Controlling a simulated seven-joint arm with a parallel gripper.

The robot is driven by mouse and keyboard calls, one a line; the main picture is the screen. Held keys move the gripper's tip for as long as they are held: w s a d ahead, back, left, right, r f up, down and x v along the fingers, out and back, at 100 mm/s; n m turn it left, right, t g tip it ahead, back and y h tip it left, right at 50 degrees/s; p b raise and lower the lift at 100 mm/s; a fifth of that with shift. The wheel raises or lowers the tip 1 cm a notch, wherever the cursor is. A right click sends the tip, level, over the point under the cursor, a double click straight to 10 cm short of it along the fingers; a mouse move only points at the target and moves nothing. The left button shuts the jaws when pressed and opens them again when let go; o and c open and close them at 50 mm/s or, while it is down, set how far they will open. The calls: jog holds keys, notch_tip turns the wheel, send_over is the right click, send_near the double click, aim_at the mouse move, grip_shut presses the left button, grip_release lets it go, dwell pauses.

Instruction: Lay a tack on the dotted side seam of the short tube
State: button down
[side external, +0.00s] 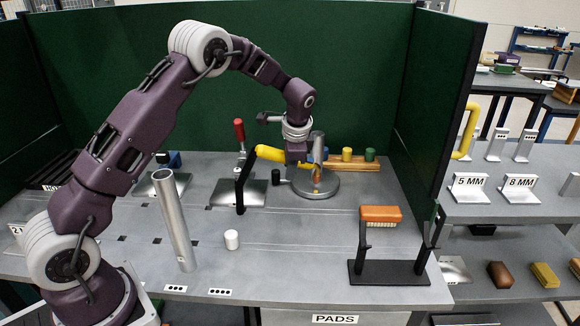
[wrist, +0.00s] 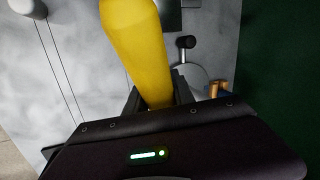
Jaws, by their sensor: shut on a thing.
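My gripper (side external: 297,160) is shut on a yellow torch-like tool (side external: 268,153), which slants down to the right into the jaws. In the wrist view the yellow handle (wrist: 140,45) runs between my fingers (wrist: 158,96). An upright grey metal tube (side external: 318,148), apparently the short tube, stands on a round grey plate (side external: 328,190), just right of my gripper. A copper-coloured part (side external: 317,177) shows low in front of it. The tool's tip is hidden or too small to tell, and I cannot make out a dotted seam or whether anything touches the tube.
A tall tube (side external: 176,225) and a white cylinder (side external: 231,239) stand further forward. An orange brush (side external: 380,214) rests on a black rack at right. A wooden rack (side external: 355,164) with coloured pegs is behind. The front middle is clear.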

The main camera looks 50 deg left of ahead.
jog(key=shift+w+a+f, duration=0.2)
jog(key=shift+w, duration=0.05)
dwell(0.7)
jog(key=shift+s+d+r, duration=0.15)
dwell(1.6)
jog(key=s+d+r, duration=0.2)
jog(key=r, duration=0.2)
jog(key=shift+s+d, duration=0.4)
